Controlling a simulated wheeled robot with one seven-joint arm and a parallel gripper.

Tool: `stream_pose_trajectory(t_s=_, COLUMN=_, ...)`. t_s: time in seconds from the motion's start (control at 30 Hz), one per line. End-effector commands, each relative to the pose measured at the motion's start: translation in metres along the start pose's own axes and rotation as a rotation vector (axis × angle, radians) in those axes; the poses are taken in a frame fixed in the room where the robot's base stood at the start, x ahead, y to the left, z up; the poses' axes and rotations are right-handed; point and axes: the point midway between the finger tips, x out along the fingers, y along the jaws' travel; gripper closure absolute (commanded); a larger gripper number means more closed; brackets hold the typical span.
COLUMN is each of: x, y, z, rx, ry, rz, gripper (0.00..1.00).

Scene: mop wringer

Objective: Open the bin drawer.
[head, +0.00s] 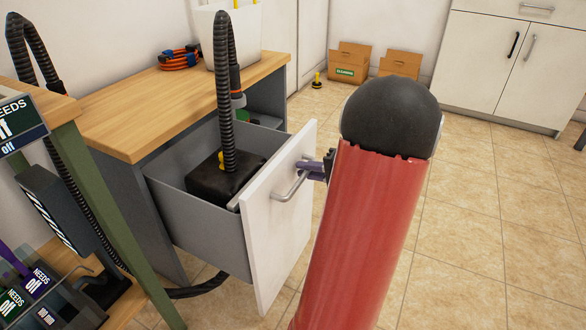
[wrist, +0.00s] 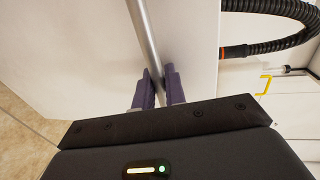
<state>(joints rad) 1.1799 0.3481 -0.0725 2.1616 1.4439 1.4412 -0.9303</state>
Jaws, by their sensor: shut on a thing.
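The bin drawer (head: 195,215) is a grey box with a white front panel (head: 285,225). It stands pulled well out from the cabinet under the wooden worktop, and its inside shows from above. A metal bar handle (head: 291,188) is fixed to the front panel; it also shows in the wrist view (wrist: 141,27). My gripper (head: 318,170) has purple fingers closed around the handle bar, seen close up in the wrist view (wrist: 160,85). My red arm with its black joint hides the floor to the right of the drawer front.
Inside the drawer is a black block (head: 212,178) with a yellow part, and a black ribbed hose (head: 226,95) rises over it. An orange cable coil (head: 181,58) lies on the worktop (head: 130,110). A green-legged stand is at left. Tiled floor (head: 475,225) at right is clear.

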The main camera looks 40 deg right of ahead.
Motion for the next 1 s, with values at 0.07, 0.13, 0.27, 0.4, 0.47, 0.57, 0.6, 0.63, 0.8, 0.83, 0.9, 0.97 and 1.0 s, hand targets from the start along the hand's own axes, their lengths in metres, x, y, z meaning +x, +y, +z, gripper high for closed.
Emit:
stream_pose_trajectory(t_s=0.07, x=-0.004, y=0.002, z=0.001, rx=0.001, ry=-0.003, rz=0.001, gripper=1.00)
stream_pose_trajectory(t_s=0.13, x=-0.007, y=0.003, z=0.001, rx=0.001, ry=-0.003, rz=0.001, gripper=1.00)
stream_pose_trajectory(t_s=0.27, x=-0.009, y=0.003, z=0.001, rx=0.001, ry=-0.004, rz=0.001, gripper=1.00)
stream_pose_trajectory(t_s=0.4, x=-0.009, y=0.003, z=0.001, rx=0.001, ry=-0.004, rz=0.001, gripper=1.00)
stream_pose_trajectory(t_s=0.47, x=-0.008, y=0.002, z=0.001, rx=0.001, ry=-0.004, rz=0.001, gripper=1.00)
stream_pose_trajectory(t_s=0.57, x=-0.008, y=0.002, z=0.001, rx=0.000, ry=-0.004, rz=0.001, gripper=0.84)
stream_pose_trajectory(t_s=0.6, x=-0.008, y=0.002, z=0.001, rx=0.000, ry=-0.004, rz=0.001, gripper=0.83)
stream_pose_trajectory(t_s=0.63, x=-0.008, y=0.002, z=0.001, rx=0.000, ry=-0.003, rz=0.001, gripper=0.83)
stream_pose_trajectory(t_s=0.8, x=-0.008, y=0.002, z=0.000, rx=0.000, ry=-0.002, rz=0.001, gripper=0.83)
stream_pose_trajectory(t_s=0.83, x=-0.009, y=0.002, z=0.000, rx=0.000, ry=-0.002, rz=0.001, gripper=0.83)
stream_pose_trajectory(t_s=0.9, x=-0.012, y=0.002, z=0.000, rx=-0.001, ry=0.000, rz=0.001, gripper=0.83)
stream_pose_trajectory(t_s=0.97, x=-0.018, y=0.002, z=-0.001, rx=-0.001, ry=0.001, rz=0.002, gripper=0.83)
stream_pose_trajectory(t_s=1.0, x=-0.024, y=0.001, z=-0.001, rx=-0.001, ry=0.001, rz=0.001, gripper=0.83)
